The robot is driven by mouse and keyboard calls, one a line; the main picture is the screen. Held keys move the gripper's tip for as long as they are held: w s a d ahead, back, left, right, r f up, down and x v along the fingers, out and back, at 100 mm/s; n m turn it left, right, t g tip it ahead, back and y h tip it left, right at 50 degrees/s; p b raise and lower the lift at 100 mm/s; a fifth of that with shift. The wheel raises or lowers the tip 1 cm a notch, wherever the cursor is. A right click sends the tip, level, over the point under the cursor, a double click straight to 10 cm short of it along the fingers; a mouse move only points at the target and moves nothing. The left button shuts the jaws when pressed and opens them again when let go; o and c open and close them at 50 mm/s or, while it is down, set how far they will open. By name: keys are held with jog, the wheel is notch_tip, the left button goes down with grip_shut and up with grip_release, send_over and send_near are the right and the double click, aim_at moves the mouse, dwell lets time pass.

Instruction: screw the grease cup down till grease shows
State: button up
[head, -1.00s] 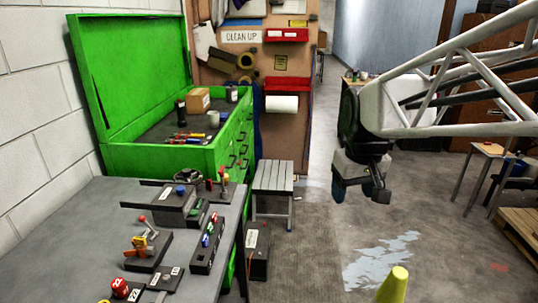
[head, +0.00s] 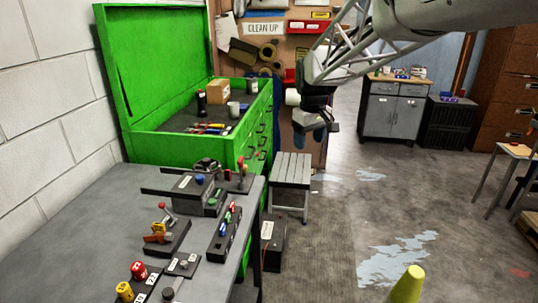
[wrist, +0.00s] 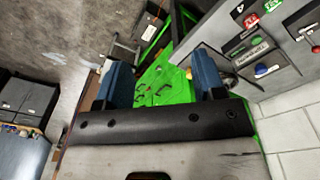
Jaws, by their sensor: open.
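My gripper (head: 316,133) hangs in the air to the right of the green tool chest, clear of the bench. In the wrist view my gripper (wrist: 161,82) has its two blue fingers wide apart with nothing between them. I cannot tell for sure which part is the grease cup. The grey bench (head: 82,222) carries several small dark fixtures, with a red cap (head: 139,271) and a yellow cap (head: 125,291) at its front. A blue knob (head: 199,179) sits on a box farther back. No grease can be made out.
The open green tool chest (head: 184,148) stands behind the bench, with tools and a cardboard box (head: 218,90) inside. A grey stool (head: 290,170) stands beside it. A yellow-green cone (head: 407,286) is at front right. Open floor lies between.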

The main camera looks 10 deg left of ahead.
jog(key=w+a+f+n, duration=0.3)
jog(key=w+a+f, duration=0.3)
jog(key=w+a, duration=0.55)
jog(key=n+g, duration=0.1)
jog(key=n, duration=0.2)
send_over(244, 165)
jog(key=f, duration=0.9)
jog(key=shift+s+f, duration=0.1)
jog(key=shift+s, duration=0.15)
jog(key=shift+s+f, duration=0.15)
jog(key=shift+f, duration=3.75)
jog(key=c, duration=0.9)
